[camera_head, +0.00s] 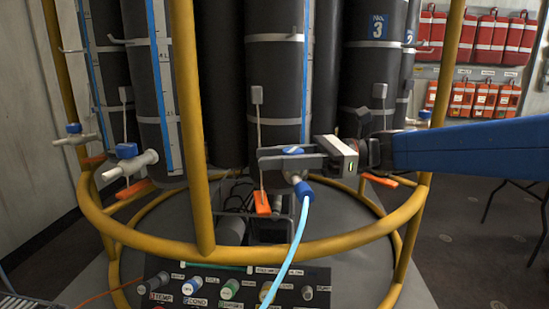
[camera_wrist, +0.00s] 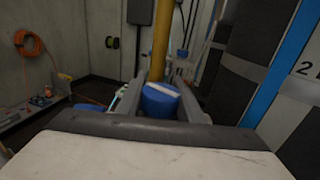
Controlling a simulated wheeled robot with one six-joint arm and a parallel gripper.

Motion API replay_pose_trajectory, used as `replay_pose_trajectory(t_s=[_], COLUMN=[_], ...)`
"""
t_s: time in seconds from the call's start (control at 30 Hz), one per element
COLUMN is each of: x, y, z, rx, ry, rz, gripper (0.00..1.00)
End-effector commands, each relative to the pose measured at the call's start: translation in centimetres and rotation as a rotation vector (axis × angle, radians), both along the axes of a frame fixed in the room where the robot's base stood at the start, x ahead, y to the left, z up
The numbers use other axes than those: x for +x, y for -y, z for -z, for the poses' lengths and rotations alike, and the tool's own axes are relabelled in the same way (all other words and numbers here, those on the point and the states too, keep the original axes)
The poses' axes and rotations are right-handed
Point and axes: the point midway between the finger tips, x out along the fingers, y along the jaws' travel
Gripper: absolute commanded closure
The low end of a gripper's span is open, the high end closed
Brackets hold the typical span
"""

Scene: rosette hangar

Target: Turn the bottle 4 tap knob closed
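A tap with a blue knob (camera_head: 292,150) sits low on the front dark bottle (camera_head: 272,80); no number 4 is readable on it. My gripper (camera_head: 262,158) reaches in from the right, its fingers around this knob. In the wrist view the blue knob (camera_wrist: 160,101) has a white line across its top, slightly tilted. It lies between the two fingers of my gripper (camera_wrist: 162,92) and nearly fills the gap. I cannot tell whether both fingers press on it. A light blue hose (camera_head: 297,240) hangs from a blue fitting (camera_head: 303,190) below the tap.
A yellow frame post (camera_head: 188,120) stands left of the tap, and a yellow ring (camera_head: 290,247) runs below. Another tap (camera_head: 130,165) is to the left. An orange lever (camera_head: 262,204) hangs by the bottle. A control panel (camera_head: 240,290) is at the bottom. Red packs (camera_head: 490,38) hang behind.

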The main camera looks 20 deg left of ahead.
Motion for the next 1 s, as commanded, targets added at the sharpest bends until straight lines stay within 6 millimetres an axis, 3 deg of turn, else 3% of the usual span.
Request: replay_pose_trajectory(t_s=[0.37, 1.0], x=[0.2, 1.5], y=[-0.1, -0.4], z=[0.0, 0.0], rx=[-0.001, -0.001], ry=[0.0, -0.001], rz=[0.058, 0.463], gripper=[0.89, 0.89])
